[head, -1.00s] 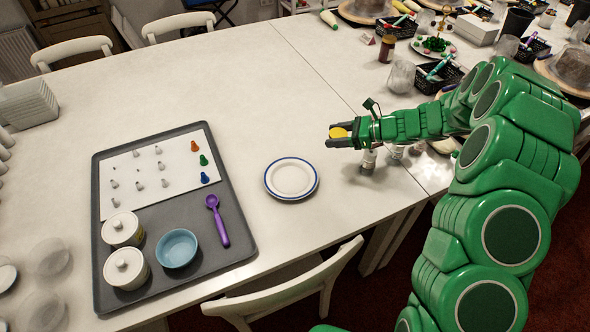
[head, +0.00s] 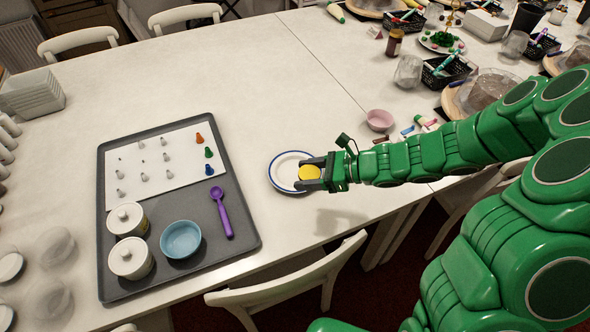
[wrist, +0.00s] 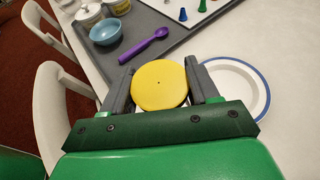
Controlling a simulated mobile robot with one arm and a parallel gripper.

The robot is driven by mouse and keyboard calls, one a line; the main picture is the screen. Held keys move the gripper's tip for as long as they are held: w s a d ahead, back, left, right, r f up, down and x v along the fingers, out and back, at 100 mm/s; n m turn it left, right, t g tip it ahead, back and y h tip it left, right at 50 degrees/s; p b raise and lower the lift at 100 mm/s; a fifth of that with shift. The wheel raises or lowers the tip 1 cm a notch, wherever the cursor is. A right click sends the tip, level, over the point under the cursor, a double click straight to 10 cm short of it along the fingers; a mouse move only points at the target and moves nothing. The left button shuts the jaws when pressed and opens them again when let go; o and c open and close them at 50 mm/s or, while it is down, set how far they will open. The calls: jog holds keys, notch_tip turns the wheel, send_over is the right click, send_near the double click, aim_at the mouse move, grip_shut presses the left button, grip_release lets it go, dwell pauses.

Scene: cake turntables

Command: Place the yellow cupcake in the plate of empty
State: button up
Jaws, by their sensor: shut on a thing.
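The yellow cupcake (head: 309,173) is a round yellow piece held between the two dark fingers of my gripper (head: 312,174). In the wrist view the cupcake (wrist: 159,85) shows its flat round top, with a finger on each side. The empty plate (head: 282,168) is white with a blue rim. In the head view my gripper and the cupcake overlap the plate's right part. In the wrist view the plate (wrist: 250,75) lies to the right, beyond the right finger, partly hidden by my gripper. The cupcake's height above the plate is hard to tell.
A grey tray (head: 240,225) at left holds a blue bowl (head: 181,240), a purple scoop (head: 222,212), lidded pots and icing tips. A pink bowl (head: 380,120) stands behind my arm. A white chair (head: 290,280) is at the front edge. The table behind the plate is clear.

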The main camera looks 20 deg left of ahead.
jog(key=shift+a, duration=0.2)
jog(key=w+a+f, duration=0.4)
jog(key=w+a, duration=0.1)
jog(key=w, duration=0.2)
send_over(294, 173)
jog(key=shift+w+f, duration=0.1)
jog(key=shift+f, duration=4.4)
jog(key=o, duration=1.1)
jog(key=shift+f, duration=0.1)
jog(key=shift+c, duration=0.2)
